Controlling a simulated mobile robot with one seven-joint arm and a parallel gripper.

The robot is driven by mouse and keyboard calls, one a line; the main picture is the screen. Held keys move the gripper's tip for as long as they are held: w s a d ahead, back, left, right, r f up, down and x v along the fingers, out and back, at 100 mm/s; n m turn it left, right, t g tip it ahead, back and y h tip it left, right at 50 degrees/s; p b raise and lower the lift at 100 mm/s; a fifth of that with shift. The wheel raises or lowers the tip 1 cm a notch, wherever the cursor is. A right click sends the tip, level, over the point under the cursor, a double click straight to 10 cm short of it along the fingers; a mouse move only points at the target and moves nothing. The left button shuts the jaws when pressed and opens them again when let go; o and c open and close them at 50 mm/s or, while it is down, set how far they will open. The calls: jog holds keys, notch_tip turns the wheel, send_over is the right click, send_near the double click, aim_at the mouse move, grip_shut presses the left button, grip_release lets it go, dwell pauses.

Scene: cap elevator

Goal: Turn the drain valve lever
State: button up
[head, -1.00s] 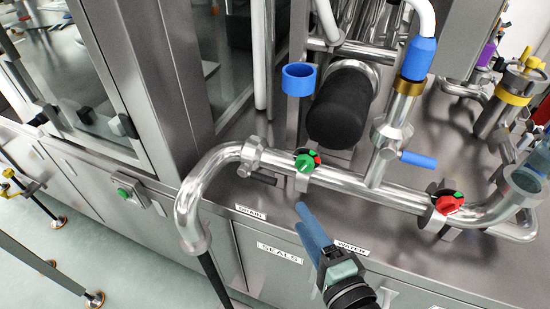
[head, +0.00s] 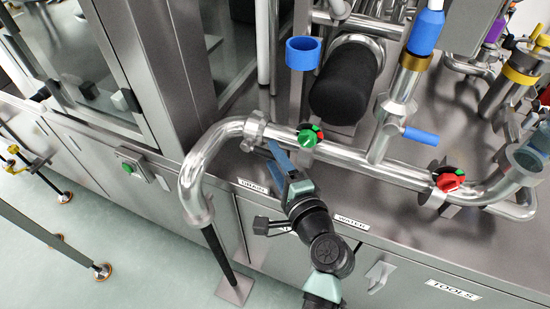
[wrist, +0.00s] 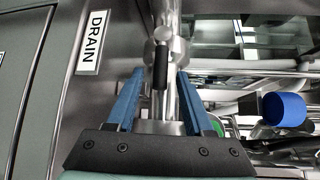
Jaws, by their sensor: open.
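The drain valve lever (wrist: 160,68) shows in the wrist view as a short black handle below a metal pipe fitting. It appears between the two blue fingertips of my gripper (wrist: 160,78), with a visible gap on each side. My gripper is open. In the head view, my gripper (head: 274,152) is at the left end of the horizontal pipe, just above the DRAIN label (head: 253,186). The lever is mostly hidden there behind my fingers. The DRAIN label also shows in the wrist view (wrist: 93,42). Whether the fingers reach to the lever's depth I cannot tell.
A green knob (head: 307,139) is on the pipe (head: 350,160) close right of my gripper. A red knob (head: 450,180) is farther right. A blue lever (head: 421,136), a blue ring (head: 302,53) and a black cylinder (head: 343,80) stand behind.

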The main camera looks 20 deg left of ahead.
jog(key=shift+w+a, duration=0.1)
grip_shut()
dwell(1.4)
